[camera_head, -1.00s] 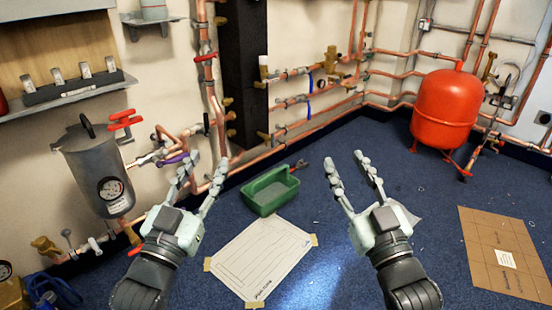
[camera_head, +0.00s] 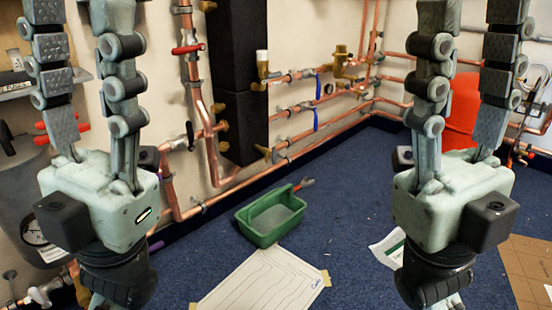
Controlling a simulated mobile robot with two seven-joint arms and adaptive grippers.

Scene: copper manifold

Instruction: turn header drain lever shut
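Several levers show on the copper pipes, and I cannot tell for sure which is the header drain lever. A red lever (camera_head: 187,49) sits across a vertical pipe left of the black column (camera_head: 238,80). A black lever (camera_head: 190,135) stands upright lower on the pipes at left. Two blue levers, an upper one (camera_head: 318,86) and a lower one (camera_head: 316,118), are on pipes right of the column. My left gripper (camera_head: 80,20) is raised at the left, fingers apart and empty, clear of the levers. My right gripper (camera_head: 468,20) is raised at the right, also open and empty. Both sets of fingertips run to the top edge.
A green tray (camera_head: 270,220) stands on the blue carpet, with a white sheet (camera_head: 265,282) in front of it. The red vessel (camera_head: 462,112) is partly hidden behind my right gripper. A grey canister (camera_head: 25,200) stands at left.

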